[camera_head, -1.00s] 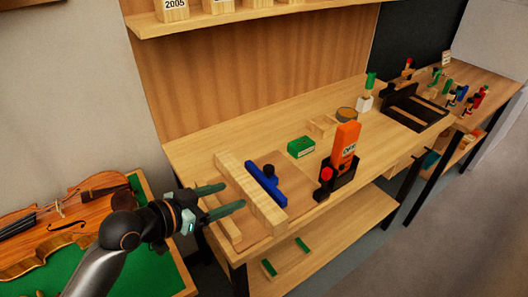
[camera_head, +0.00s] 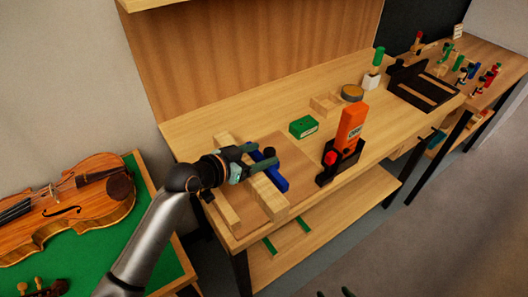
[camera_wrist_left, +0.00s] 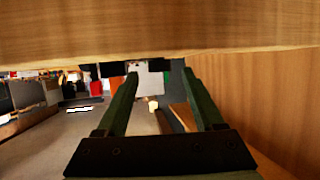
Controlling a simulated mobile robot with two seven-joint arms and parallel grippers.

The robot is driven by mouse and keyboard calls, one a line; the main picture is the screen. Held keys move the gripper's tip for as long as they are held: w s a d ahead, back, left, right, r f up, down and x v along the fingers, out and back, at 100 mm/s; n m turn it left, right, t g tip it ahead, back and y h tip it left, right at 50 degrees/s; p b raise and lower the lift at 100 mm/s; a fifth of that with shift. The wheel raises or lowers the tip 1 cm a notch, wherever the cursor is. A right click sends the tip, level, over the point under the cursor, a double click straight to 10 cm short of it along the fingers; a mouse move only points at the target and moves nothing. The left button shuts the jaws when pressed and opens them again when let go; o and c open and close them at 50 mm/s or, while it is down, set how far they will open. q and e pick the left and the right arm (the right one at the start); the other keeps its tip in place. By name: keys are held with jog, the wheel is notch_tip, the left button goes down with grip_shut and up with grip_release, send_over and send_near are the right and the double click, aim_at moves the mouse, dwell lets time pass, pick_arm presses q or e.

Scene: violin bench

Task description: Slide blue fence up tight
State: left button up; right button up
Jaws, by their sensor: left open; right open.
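The blue fence (camera_head: 280,184) is a bar with a black knob (camera_head: 269,152) on top. It lies on the brown board on the bench, just right of a long pale wooden block (camera_head: 268,196). My left gripper (camera_head: 254,160) is open above this block, its fingers pointing right toward the knob and partly covering the fence. Whether it touches the knob I cannot tell. In the left wrist view my open fingers (camera_wrist_left: 160,85) have nothing visible between them. A wooden surface (camera_wrist_left: 160,35) fills the top of that view. My right gripper (camera_head: 335,293) shows only its dark fingertips at the bottom edge.
An orange device (camera_head: 350,130) stands in a black holder right of the fence. A green box (camera_head: 303,127) lies behind. A violin (camera_head: 80,200) rests on the green table at left. Another wooden strip (camera_head: 222,210) lies left of the block.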

pick_arm(q)
jog(key=shift+x, duration=0.85)
grip_shut()
dwell(0.9)
